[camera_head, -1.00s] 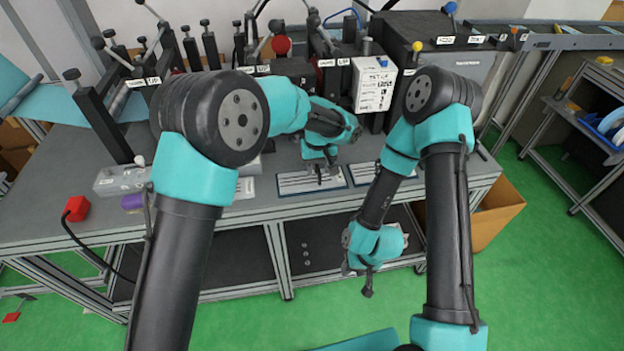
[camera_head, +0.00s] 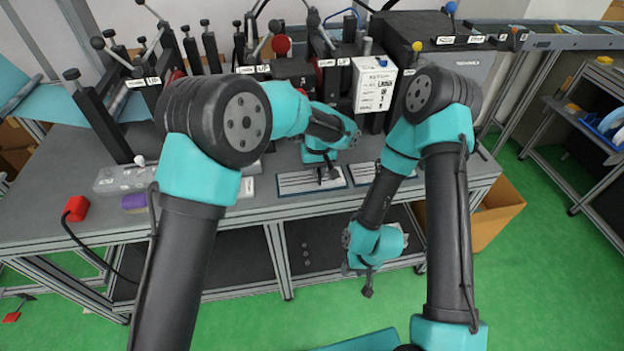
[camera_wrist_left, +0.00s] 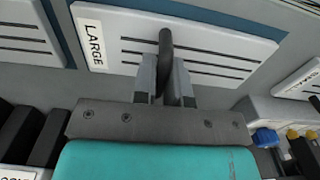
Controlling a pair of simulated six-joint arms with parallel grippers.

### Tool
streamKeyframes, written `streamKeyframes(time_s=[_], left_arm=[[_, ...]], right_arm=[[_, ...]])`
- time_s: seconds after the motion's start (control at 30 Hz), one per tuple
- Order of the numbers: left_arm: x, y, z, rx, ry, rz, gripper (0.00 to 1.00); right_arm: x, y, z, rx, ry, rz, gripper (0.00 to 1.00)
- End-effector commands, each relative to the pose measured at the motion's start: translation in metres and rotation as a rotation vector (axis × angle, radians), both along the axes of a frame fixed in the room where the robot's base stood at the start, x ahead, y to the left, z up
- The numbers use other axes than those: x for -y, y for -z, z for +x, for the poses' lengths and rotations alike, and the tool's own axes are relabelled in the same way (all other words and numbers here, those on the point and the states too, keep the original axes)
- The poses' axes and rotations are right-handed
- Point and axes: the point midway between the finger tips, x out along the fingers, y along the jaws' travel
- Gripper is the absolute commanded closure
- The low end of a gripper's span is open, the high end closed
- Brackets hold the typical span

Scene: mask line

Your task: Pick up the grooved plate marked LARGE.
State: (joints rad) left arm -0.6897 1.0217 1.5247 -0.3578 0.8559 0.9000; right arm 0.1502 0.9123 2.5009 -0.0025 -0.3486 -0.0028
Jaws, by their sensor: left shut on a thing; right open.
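The white grooved plate marked LARGE (camera_wrist_left: 195,42) lies on the bench in the left wrist view, its label at the left end and dark grooves along it. It also shows in the head view (camera_head: 292,184). A dark upright handle (camera_wrist_left: 165,38) stands at its middle. My left gripper (camera_wrist_left: 166,72) is shut on this handle, a finger on each side; in the head view it (camera_head: 325,175) is over the plate. My right gripper (camera_head: 358,281) is open and empty, low in front of the bench.
Another grooved plate (camera_head: 362,173) lies just right of the LARGE one. A white labelled box (camera_head: 374,84) and several levered fixtures stand behind. A clear tray (camera_head: 120,180), a purple block (camera_head: 134,202) and a red box (camera_head: 76,208) are on the left.

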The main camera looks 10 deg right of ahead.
Motion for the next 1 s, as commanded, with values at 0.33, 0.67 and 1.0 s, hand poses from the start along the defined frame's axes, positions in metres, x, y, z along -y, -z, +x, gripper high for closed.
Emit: streamKeyframes(time_s=[0.33, 0.67, 1.0], left_arm=[[0.000, -0.001, 0.000, 0.001, 0.000, 0.000, 1.00], [0.000, -0.006, 0.000, 0.002, 0.000, -0.001, 1.00], [0.001, -0.055, 0.001, 0.004, 0.000, -0.003, 1.00]], right_arm=[[0.000, 0.000, 0.000, 0.000, 0.000, 0.000, 0.57], [0.000, 0.000, 0.000, 0.000, 0.000, 0.000, 0.57], [0.000, 0.000, 0.000, 0.000, 0.000, 0.000, 0.57]])
